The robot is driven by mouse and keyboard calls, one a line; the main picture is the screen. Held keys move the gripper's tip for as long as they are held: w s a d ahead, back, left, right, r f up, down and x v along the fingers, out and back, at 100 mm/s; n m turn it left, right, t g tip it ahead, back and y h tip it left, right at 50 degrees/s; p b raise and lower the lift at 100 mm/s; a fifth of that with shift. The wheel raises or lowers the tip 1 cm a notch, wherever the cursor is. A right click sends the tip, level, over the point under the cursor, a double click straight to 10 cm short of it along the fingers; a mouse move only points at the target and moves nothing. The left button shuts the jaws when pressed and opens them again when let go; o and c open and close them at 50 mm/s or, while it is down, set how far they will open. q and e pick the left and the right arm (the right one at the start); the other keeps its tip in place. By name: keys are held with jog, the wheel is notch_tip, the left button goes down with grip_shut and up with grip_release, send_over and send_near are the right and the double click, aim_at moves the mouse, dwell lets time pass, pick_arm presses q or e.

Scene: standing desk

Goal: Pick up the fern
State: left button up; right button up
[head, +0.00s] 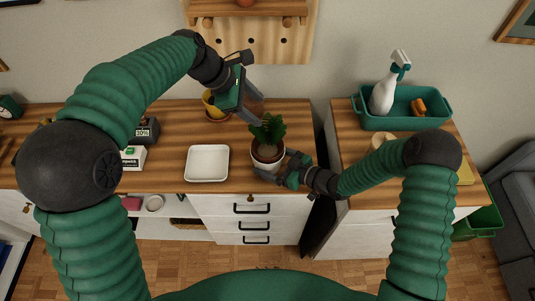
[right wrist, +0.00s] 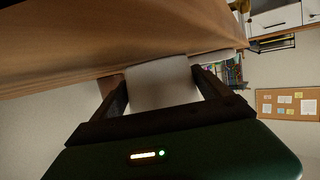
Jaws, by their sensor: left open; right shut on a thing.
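The fern (head: 268,130) is a dark green plant in a white pot (head: 266,163) near the desk's front edge in the head view. My right gripper (head: 272,171) is shut on the white pot from the front right. The pot also shows between its two fingers in the right wrist view (right wrist: 160,84). I cannot tell whether the pot touches the desk. My left gripper (head: 253,112) is open and empty, just behind and left of the leaves, its fingers close to them.
A yellow pot (head: 212,104) stands behind my left gripper. A white tray (head: 207,163) lies left of the fern. A gap separates the desk from the right cabinet, which bears a green bin (head: 375,122) with a spray bottle (head: 384,94). A wooden shelf (head: 248,9) hangs above.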

aim_at(268, 120)
pick_arm(q)
jog(key=shift+x, duration=1.25)
jog(key=x, duration=0.5)
jog(key=shift+s+f, duration=0.15)
jog(key=shift+s, duration=0.1)
grip_shut()
